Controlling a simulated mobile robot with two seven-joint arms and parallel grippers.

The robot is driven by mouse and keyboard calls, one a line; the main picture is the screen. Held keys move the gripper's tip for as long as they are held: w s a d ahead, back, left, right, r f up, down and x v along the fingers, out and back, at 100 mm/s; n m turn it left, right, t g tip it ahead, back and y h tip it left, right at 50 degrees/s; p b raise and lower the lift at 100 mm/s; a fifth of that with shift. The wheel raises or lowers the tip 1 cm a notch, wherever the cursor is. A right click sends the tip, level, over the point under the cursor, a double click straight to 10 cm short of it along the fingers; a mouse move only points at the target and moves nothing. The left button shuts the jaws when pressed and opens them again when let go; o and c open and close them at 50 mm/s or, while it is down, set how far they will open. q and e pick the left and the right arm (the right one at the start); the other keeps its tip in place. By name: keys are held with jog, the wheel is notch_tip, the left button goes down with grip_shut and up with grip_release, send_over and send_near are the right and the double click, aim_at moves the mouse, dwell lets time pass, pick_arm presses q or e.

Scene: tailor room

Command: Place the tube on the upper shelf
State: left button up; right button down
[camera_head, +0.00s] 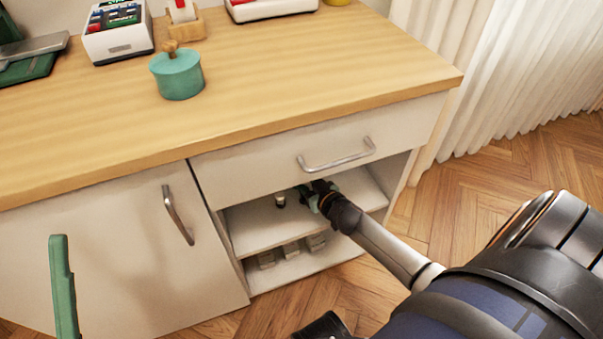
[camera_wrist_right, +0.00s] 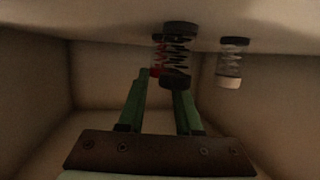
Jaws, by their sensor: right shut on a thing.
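My right gripper (camera_head: 316,198) reaches into the open cabinet, over the upper shelf (camera_head: 252,228), just below the drawer. In the right wrist view its green fingers (camera_wrist_right: 160,95) are shut on a tube (camera_wrist_right: 174,62) with dark caps and something red and black inside. That view looks upside down, with the shelf surface at the top. The held tube is at or very close to this surface; I cannot tell if it touches. A second tube (camera_wrist_right: 231,62) stands on the shelf beside it, also visible in the head view (camera_head: 279,199). One green finger of my left gripper (camera_head: 63,285) shows at lower left.
The lower shelf (camera_head: 290,276) holds several small grey items (camera_head: 291,250). The drawer (camera_head: 337,155) above and the cabinet door (camera_head: 130,250) at left are shut. A teal pot (camera_head: 177,76) and boxes stand on the wooden top. Side walls bound the compartment.

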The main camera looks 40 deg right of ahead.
jog(key=c, duration=0.6)
grip_release()
jog(key=shift+f, duration=0.1)
jog(key=shift+s+r+p, duration=0.2)
jog(key=shift+r+p, duration=0.05)
jog(key=shift+p, duration=0.05)
jog(key=p+v, duration=0.4)
jog(key=v, duration=0.6)
jog(key=shift+s+r, duration=0.1)
jog(key=shift+s, duration=0.05)
jog(key=shift+s+r, duration=0.15)
jog(key=shift+s, duration=0.45)
